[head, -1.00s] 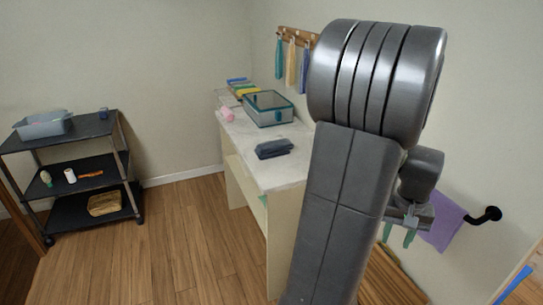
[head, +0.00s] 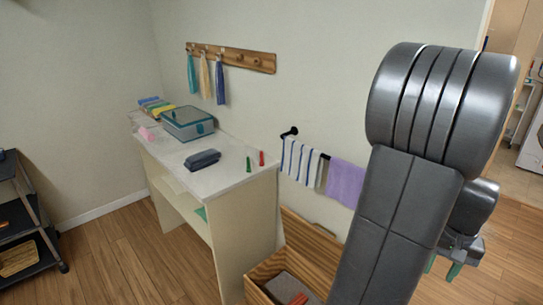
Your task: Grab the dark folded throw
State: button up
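The dark folded throw (head: 202,159) is a small blue-grey bundle lying on the light top of the shelf table (head: 226,180), near its front edge, left of the picture's middle. My gripper (head: 447,267) shows low at the right, partly hidden behind my own arm. Its greenish fingertips point down and look apart, with nothing seen between them. It is well to the right of the throw and touches nothing that I can see.
A teal-edged box (head: 188,123), a pink roll (head: 147,133) and red and green small items (head: 262,158) share the tabletop. A striped towel (head: 300,162) and purple towel (head: 345,183) hang on a rail. An open wooden chest (head: 265,270) stands below.

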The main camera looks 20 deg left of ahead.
aim_at(199, 161)
jog(key=i+j+z, duration=0.2)
jog(key=j, duration=0.3)
jog(key=i+j+z, duration=0.15)
jog(key=j, duration=0.35)
jog(key=j+z, duration=0.2)
jog(key=j, duration=0.35)
jog(key=i+j, duration=0.1)
jog(key=j, duration=0.5)
jog(key=i+j, duration=0.1)
jog(key=j, duration=0.45)
jog(key=i+j, duration=0.1)
jog(key=j, duration=0.5)
jog(key=i+j, duration=0.1)
jog(key=j, duration=0.45)
jog(key=i+j, duration=0.1)
jog(key=j, duration=0.5)
jog(key=i+j, duration=0.1)
jog(key=j, duration=0.45)
jog(key=i+j, duration=0.1)
jog(key=j, duration=0.5)
